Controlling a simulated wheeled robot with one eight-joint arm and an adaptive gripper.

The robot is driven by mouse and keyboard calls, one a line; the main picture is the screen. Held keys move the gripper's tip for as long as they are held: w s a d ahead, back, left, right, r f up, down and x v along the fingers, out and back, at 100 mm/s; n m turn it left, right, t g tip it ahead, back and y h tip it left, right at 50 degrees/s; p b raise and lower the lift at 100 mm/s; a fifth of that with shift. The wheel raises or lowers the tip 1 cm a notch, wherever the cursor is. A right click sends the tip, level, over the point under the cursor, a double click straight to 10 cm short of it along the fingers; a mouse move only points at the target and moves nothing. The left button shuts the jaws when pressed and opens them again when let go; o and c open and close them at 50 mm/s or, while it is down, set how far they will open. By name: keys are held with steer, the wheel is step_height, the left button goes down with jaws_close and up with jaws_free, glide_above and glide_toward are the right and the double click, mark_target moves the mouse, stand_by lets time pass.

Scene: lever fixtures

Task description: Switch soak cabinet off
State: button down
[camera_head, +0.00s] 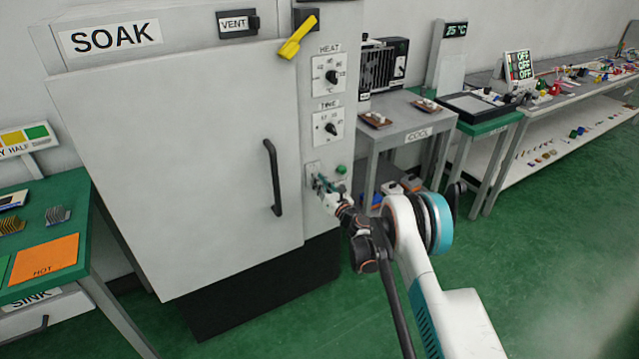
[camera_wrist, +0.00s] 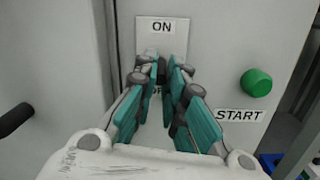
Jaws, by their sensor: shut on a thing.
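The soak cabinet (camera_head: 205,170) is a large grey box with a "SOAK" label, standing left of centre in the head view. Its switch plate (camera_wrist: 176,40) carries "ON" at the top; a second label below is mostly hidden by my fingers. My gripper (camera_wrist: 168,72) is at this plate, with its teal fingers on either side of the switch lever, shut on it. The lever itself is almost wholly hidden between the fingers, so its position is not clear. In the head view my gripper (camera_head: 320,183) reaches the cabinet's right-hand panel, below the dials.
A green START button (camera_wrist: 256,82) sits right of the switch plate. The black door handle (camera_head: 273,177) is to the left. HEAT (camera_head: 332,76) and time (camera_head: 330,128) dials and a yellow lever (camera_head: 298,37) are above. The COOL table (camera_head: 400,125) stands to the right.

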steer(key=c, duration=1.6)
jaws_free()
steer(key=shift+f, duration=0.1)
steer(key=shift+c, duration=0.2)
steer(key=v, duration=1.2)
